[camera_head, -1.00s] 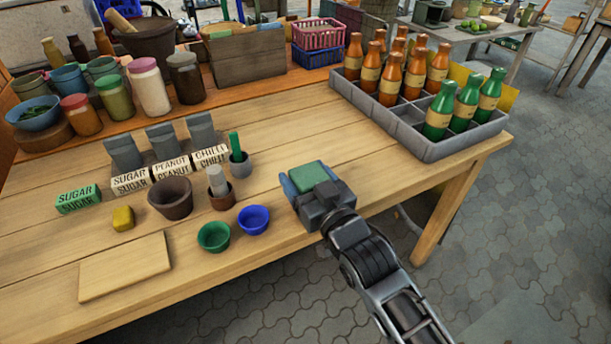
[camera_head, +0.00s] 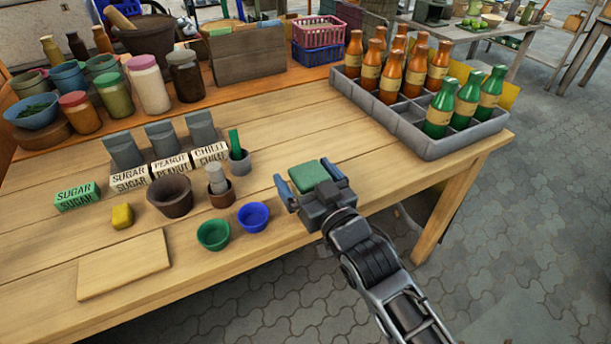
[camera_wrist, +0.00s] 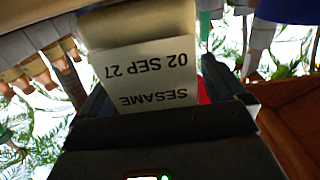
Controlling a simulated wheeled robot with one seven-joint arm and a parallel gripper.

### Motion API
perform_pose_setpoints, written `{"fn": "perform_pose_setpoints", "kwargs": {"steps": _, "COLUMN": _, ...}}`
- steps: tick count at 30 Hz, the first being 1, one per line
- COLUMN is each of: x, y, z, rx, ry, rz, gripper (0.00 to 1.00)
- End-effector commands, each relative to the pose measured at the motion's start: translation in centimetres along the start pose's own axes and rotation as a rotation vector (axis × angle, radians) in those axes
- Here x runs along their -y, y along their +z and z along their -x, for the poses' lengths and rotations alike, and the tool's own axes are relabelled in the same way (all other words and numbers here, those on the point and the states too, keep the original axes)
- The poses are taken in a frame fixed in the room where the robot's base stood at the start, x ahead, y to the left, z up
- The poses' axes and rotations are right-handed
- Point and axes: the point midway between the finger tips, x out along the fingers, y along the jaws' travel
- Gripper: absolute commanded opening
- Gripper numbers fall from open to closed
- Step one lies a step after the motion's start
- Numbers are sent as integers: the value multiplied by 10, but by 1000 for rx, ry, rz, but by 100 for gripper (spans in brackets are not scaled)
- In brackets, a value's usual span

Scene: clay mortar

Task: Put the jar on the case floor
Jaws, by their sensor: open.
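My gripper (camera_head: 308,178) is over the front right part of the wooden table, its blue fingers apart. A jar with a flat green top (camera_head: 308,176) is between the fingers. In the wrist view the jar's pale label (camera_wrist: 150,75) reads "SESAME 02 SEP 27" upside down, close in front of the gripper. The jar's lower part is hidden in the head view, so I cannot tell whether it rests on the table. The grey case (camera_head: 398,137) stands at the table's right end, with orange and green bottles in its compartments.
Left of my gripper are a blue bowl (camera_head: 253,216), a green bowl (camera_head: 213,235) and a brown pot (camera_head: 171,194). Lettered blocks (camera_head: 170,168) stand behind them. Bare table lies between my gripper and the case.

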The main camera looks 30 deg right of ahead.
Motion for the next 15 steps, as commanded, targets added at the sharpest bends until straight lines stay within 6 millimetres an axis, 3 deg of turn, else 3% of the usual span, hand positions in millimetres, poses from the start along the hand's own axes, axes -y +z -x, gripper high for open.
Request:
{"fn": "perform_pose_setpoints", "kwargs": {"steps": 9, "x": 0, "y": 7, "z": 50, "rx": 4, "ry": 1, "rz": 1, "gripper": 98}}
{"fn": "perform_pose_setpoints", "kwargs": {"steps": 15, "x": 0, "y": 6, "z": 71, "rx": 3, "ry": 0, "rz": 1, "gripper": 98}}
